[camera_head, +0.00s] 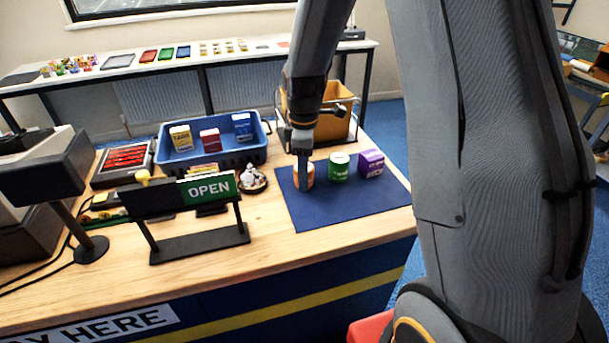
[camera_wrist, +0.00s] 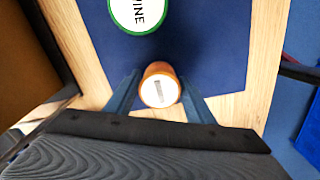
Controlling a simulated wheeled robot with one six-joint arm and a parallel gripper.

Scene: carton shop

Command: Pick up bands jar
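A small orange jar (camera_head: 310,177) with a white top stands upright on a dark blue mat (camera_head: 310,214) on the counter. Its label is too small to read. It also shows from above in the wrist view (camera_wrist: 160,86). My gripper (camera_head: 303,183) points down over it. In the wrist view my gripper's two fingers (camera_wrist: 160,76) stand either side of the jar, with narrow gaps seeming to show beside it, so they look open. In the head view a finger partly covers the jar.
A green jar (camera_head: 339,167), its lid partly reading "INE" (camera_wrist: 138,12), stands close by, with a purple box (camera_head: 371,162) beyond it. A blue tray (camera_head: 213,157), an orange bin (camera_head: 334,128) and an OPEN sign (camera_head: 209,188) surround the mat. The mat's front is clear.

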